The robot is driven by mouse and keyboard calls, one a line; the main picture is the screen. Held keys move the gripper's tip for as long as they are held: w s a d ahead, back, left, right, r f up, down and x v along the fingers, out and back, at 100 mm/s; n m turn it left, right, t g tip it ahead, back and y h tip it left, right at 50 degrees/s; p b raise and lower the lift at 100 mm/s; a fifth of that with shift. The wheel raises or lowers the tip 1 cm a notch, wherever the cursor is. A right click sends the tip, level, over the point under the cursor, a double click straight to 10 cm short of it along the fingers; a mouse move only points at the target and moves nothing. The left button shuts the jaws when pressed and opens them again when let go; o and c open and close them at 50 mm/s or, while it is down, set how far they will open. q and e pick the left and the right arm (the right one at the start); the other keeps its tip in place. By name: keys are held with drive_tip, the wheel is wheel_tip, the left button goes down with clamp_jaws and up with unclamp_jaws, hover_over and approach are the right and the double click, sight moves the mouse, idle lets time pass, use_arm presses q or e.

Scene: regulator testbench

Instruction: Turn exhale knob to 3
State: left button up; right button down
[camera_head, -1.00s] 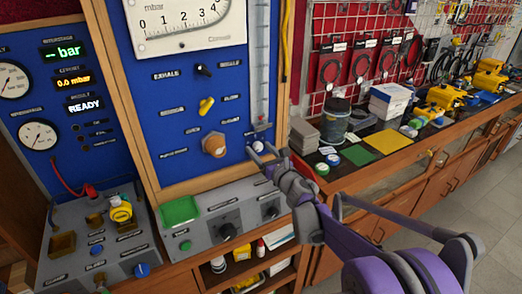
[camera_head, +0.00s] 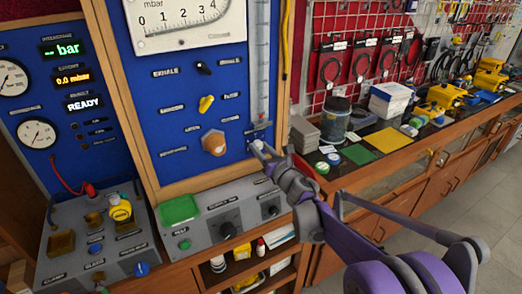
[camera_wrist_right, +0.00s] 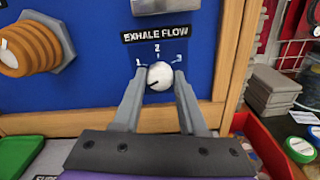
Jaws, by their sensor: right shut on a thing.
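The exhale knob is a small round white knob (camera_wrist_right: 160,76) under the "EXHALE FLOW" label (camera_wrist_right: 156,34) on the blue panel. The marks 1, 2 and 3 run from left to right around its top. A dark line on its face points to the lower left. My right gripper (camera_wrist_right: 160,82) is shut on the knob, with one grey finger on each side. In the head view, the right gripper (camera_head: 262,152) reaches the panel's lower right corner and mostly covers the knob. My left gripper is not in view.
A copper-coloured hex knob (camera_head: 213,143) sits left of the gripper, below a yellow knob (camera_head: 206,104) and a black knob (camera_head: 203,68). A clear vertical tube (camera_head: 261,60) stands above. The wooden frame (camera_wrist_right: 235,60) is close on the right. A grey control box (camera_head: 225,212) lies below.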

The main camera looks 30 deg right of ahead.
drive_tip(key=m+b, duration=0.1)
drive_tip(key=m, duration=0.3)
drive_tip(key=shift+f+b, duration=0.1)
drive_tip(key=shift+b, duration=0.3)
drive_tip(key=m+b, duration=0.1)
drive_tip(key=m, duration=0.4)
drive_tip(key=shift+b, duration=0.35)
drive_tip(key=m+b, duration=0.1)
drive_tip(key=m, duration=0.3)
drive_tip(key=shift+m, duration=0.3)
drive_tip(key=m+b, duration=0.1)
drive_tip(key=m, duration=0.3)
drive_tip(key=shift+b, duration=0.4)
drive_tip(key=m, duration=0.4)
drive_tip(key=shift+b, duration=0.4)
drive_tip(key=m+b, duration=0.1)
drive_tip(key=m, duration=0.3)
drive_tip(key=shift+m, duration=0.3)
drive_tip(key=m, duration=0.4)
drive_tip(key=shift+b, duration=0.35)
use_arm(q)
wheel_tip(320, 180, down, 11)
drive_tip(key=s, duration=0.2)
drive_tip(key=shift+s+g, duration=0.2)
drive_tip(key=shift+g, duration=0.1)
use_arm(e)
drive_tip(key=shift+m, duration=2)
